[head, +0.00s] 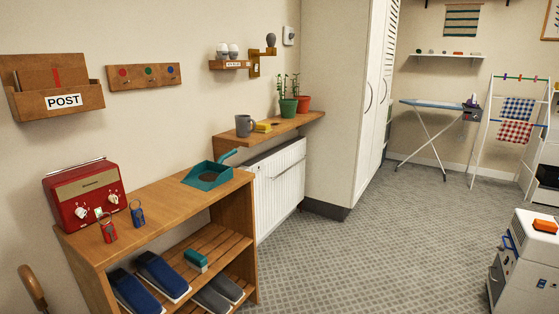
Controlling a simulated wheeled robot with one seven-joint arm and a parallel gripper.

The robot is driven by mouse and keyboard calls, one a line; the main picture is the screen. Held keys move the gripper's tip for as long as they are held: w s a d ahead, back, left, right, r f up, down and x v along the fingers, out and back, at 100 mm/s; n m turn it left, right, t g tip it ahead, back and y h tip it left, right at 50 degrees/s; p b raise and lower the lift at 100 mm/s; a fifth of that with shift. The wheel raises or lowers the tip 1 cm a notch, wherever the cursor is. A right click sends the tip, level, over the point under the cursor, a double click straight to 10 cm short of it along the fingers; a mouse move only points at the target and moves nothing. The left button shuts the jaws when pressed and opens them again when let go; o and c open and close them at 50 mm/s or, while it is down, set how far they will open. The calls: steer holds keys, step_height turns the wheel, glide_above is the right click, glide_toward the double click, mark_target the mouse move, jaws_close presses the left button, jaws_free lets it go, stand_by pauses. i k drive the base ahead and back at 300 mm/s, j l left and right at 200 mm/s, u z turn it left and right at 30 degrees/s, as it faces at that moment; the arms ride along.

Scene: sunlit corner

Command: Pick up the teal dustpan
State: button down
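The teal dustpan (207,175) lies on the top of the wooden shoe bench (165,210), near its far right end. Its handle points up and back to the right, toward the wall. A dark patch shows inside its pan; I cannot tell what it is. My gripper is not in view.
On the bench top, a red radio (85,193) stands left of the dustpan, with a red key fob (108,230) and a blue one (138,214). Shoes lie on the shelves below. Behind is a ledge (222,142) over a radiator (275,185). Grey floor (350,250) to the right is clear.

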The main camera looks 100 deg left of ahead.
mark_target(206, 176)
steer(key=j+u, duration=0.1)
steer(key=u, duration=3.55)
steer(key=i+l+u, duration=0.1)
steer(key=l+u, duration=0.3)
steer(key=l, duration=0.15)
steer(key=l+u, duration=0.4)
steer(key=l, duration=0.15)
steer(key=l+u, duration=0.35)
steer(key=l, duration=0.8)
steer(key=k+l+u, duration=0.1)
steer(key=l, duration=0.5)
steer(key=k+l, duration=0.1)
steer(key=l, duration=0.45)
steer(key=l+u, duration=0.1)
steer(key=l, duration=0.45)
steer(key=k+l, duration=0.15)
steer(key=l, duration=0.45)
steer(key=k+l+u, duration=0.1)
steer(key=l, duration=0.45)
steer(key=i+j, duration=0.1)
steer(key=i, duration=0.35)
